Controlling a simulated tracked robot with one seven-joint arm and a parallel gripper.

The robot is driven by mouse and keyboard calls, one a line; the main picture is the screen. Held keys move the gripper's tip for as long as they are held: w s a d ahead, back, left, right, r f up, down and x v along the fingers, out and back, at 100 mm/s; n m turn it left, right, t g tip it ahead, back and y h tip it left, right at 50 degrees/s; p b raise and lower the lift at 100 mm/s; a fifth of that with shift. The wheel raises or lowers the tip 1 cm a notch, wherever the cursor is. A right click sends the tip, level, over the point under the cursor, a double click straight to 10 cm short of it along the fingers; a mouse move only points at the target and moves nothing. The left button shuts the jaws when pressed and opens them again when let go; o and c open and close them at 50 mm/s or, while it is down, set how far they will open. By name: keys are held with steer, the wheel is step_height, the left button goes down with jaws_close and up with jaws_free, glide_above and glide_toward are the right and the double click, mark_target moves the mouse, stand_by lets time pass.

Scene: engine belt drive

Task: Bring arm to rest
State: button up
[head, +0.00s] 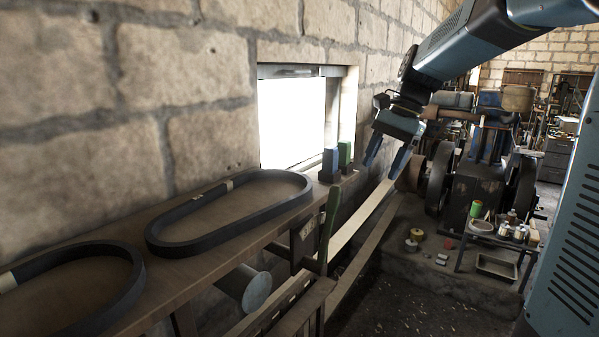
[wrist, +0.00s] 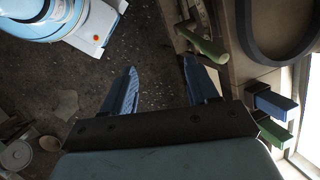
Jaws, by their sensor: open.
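My gripper (head: 382,170) is open and empty in the head view. It hangs in the air right of the window, above the pale flat belt (head: 362,217). In the wrist view its two blue fingers (wrist: 159,66) are spread wide, with only dark floor between them. My arm reaches in from the top right of the head view, its wrist pointing down.
A wooden shelf (head: 215,262) along the wall carries two black belt loops (head: 165,245). A blue-handled (head: 330,160) and a green-handled piece (head: 345,153) stand at its end. A green-handled lever (head: 331,215) rises in front. The engine (head: 478,185) and a small table (head: 490,238) stand right.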

steer(key=s+d+f+n+t+h, duration=0.2)
steer(key=s+n+t, duration=0.1)
steer(key=s, duration=0.7)
steer(key=s+d+f+n+t+h, duration=0.2)
steer(key=s+n, duration=0.4)
steer(key=s, duration=0.4)
steer(key=shift+s+d+f+t, duration=0.4)
steer(key=shift+d+t, duration=0.1)
steer(key=shift+t, duration=0.1)
